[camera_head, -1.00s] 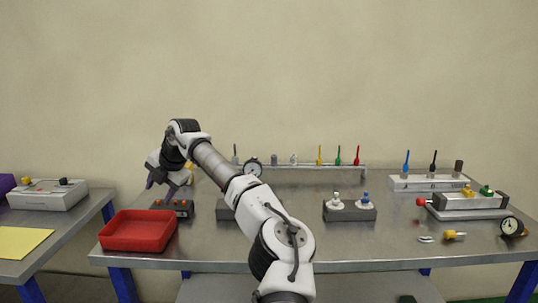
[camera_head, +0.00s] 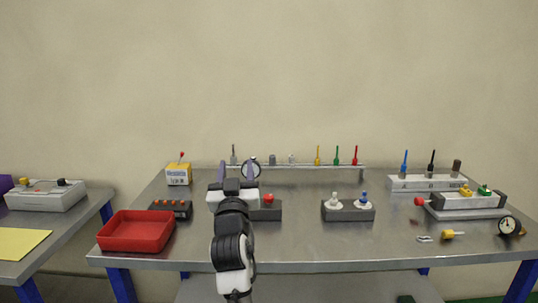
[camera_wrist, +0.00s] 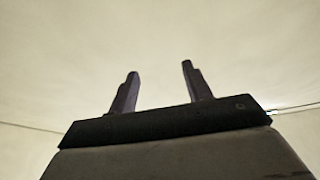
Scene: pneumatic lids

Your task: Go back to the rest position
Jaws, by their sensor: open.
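My gripper (camera_head: 236,170) is in the middle of the head view, in front of the workbench (camera_head: 300,242), with its two fingers pointing up. The fingers are apart and nothing is between them. The wrist view also shows my gripper (camera_wrist: 158,88) open and empty, against a bare pale wall or ceiling. My arm is folded upright near the bench's front edge. It hides part of a dark block with a red knob (camera_head: 268,199) behind it.
A red tray (camera_head: 137,232) stands at the bench's front left, with a dark button box (camera_head: 170,208) and a yellow box (camera_head: 178,175) behind it. A dark block with two fittings (camera_head: 348,210) is right of centre. A cylinder unit (camera_head: 466,205) and gauge (camera_head: 509,225) are at right.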

